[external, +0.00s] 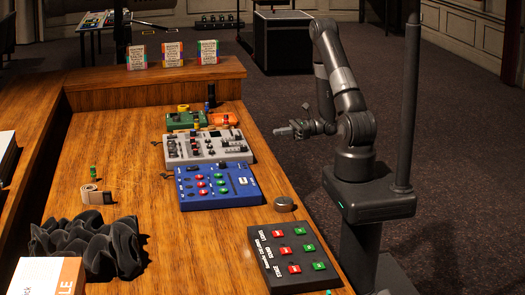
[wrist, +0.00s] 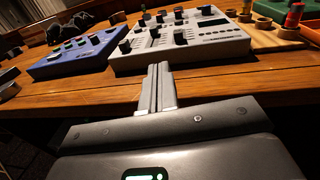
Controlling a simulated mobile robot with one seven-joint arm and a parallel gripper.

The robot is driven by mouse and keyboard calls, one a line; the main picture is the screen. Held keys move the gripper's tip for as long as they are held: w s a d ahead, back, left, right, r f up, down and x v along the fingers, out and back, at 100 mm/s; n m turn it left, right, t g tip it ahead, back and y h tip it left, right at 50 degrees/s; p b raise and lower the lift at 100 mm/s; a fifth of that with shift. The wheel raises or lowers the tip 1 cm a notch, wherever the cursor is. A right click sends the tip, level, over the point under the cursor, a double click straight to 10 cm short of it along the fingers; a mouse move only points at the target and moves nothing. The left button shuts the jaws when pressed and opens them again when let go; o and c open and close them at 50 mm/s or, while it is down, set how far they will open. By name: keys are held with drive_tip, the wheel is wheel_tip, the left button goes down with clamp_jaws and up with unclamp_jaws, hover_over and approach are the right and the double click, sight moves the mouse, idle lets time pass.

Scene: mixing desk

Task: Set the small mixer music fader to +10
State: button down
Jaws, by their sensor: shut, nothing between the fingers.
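A light grey mixer (external: 222,153) with dark knobs and small controls stands on the wooden desk, between a blue unit and a green one. It also shows in the wrist view (wrist: 214,48), straight ahead of my fingers. No label marks it as the small mixer, and I cannot make out the music fader or its setting. My gripper (external: 278,131) is over the desk's right edge, to the right of the grey mixer and apart from it. In the wrist view its fingers (wrist: 160,68) are together and empty, pointing at the mixer's near edge.
A blue unit (external: 233,190) with red and green buttons sits nearer the camera; a black button box (external: 285,268) and a round grey disc (external: 284,204) lie closer still. Green (external: 183,122) and orange (external: 221,119) units stand behind. Crumpled black cloth (external: 90,245) lies left.

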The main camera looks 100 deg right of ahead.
drive_tip(key=shift+s+d+f+m+h, duration=0.7)
drive_tip(key=shift+s+d+m+h, duration=0.15)
drive_tip(key=shift+s+m+h, duration=0.1)
approach(233, 141)
drive_tip(key=w, duration=0.2)
drive_tip(key=w+r, duration=0.1)
drive_tip(key=shift+w+d+r, duration=0.1)
drive_tip(key=shift+w+d, duration=0.1)
drive_tip(key=shift+d, duration=0.1)
drive_tip(key=w, duration=0.6)
drive_tip(key=shift+w, duration=0.3)
